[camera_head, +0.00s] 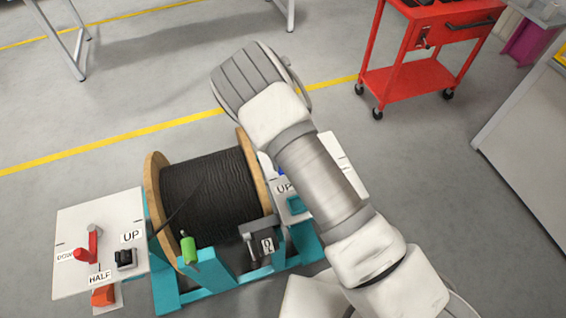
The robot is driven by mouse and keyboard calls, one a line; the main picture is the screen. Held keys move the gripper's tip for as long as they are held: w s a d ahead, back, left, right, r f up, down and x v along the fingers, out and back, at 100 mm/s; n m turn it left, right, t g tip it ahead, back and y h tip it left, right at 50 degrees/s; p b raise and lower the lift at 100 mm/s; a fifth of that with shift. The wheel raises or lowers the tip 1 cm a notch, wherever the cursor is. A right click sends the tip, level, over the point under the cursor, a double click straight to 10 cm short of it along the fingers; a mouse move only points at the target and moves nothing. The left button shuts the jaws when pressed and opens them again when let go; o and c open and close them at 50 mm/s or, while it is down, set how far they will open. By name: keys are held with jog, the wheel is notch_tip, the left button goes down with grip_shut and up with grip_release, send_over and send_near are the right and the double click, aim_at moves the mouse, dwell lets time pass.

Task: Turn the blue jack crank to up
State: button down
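A small patch of blue (281,171), which may be part of the blue jack crank, shows at the left edge of my arm. My arm covers the rest, so I cannot tell which way the crank points. It is by a white panel (291,214) with an UP label (284,188), right of the cable reel (212,190). My arm crosses over this panel from the lower right to the upper middle. I cannot make out my gripper's fingers in this view.
A red crank (92,244) stands on the left white panel (70,222), labelled DOWN, HALF and UP. The reel sits in a teal stand (205,285) with a green handle (188,250). A red cart (410,80) stands at the back right. Floor behind the reel is clear.

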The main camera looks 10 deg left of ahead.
jog(key=shift+w+a, duration=0.1)
jog(key=shift+a, duration=0.1)
jog(key=shift+c, duration=2.3)
grip_release()
jog(key=shift+d, duration=0.1)
notch_tip(320, 180, up, 18)
jog(key=p, duration=0.1)
jog(key=shift+f+p, duration=0.25)
jog(key=shift+p, duration=0.15)
